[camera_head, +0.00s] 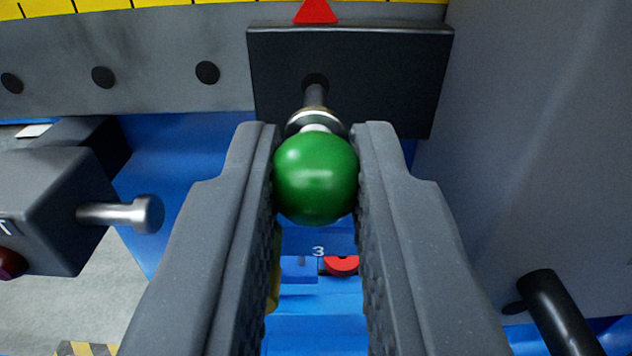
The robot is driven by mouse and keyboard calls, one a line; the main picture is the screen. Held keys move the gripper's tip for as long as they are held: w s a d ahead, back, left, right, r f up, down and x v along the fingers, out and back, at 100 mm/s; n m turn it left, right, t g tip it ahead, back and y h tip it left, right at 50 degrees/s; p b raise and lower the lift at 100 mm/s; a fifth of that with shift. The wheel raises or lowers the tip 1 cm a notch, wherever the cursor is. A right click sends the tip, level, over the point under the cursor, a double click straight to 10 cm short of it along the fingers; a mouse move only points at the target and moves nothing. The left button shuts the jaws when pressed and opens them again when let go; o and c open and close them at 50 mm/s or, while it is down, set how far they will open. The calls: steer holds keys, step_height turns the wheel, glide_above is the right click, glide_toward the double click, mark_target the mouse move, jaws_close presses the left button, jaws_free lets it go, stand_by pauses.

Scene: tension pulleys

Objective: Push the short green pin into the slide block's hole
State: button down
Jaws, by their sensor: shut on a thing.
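The green pin (315,178) has a round green ball head, a metal collar and a dark shank. My gripper (316,170) is shut on its ball head, one finger on each side. The black slide block (400,80) is straight ahead, with a red pointer on its top edge. Its dark round hole (316,82) is in its front face. The shank's far end meets the hole in the picture, and the collar stands apart from the face. How deep the shank sits cannot be told.
A grey rail (160,60) with several dark holes and a yellow scale runs left behind the block. A grey box with a metal knob (122,214) is at left. A black rod (560,310) sticks out at lower right. A grey wall (540,150) closes the right side.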

mark_target(310, 116)
steer(key=shift+w, duration=0.25)
stand_by(0.3)
steer(key=shift+w, duration=1.2)
steer(key=shift+w, duration=0.4)
steer(key=shift+a, duration=0.1)
stand_by(0.5)
steer(key=c, duration=1.3)
jaws_free()
steer(key=shift+s, duration=0.1)
steer(key=shift+s+p, duration=0.7)
steer(key=shift+s, duration=6.1)
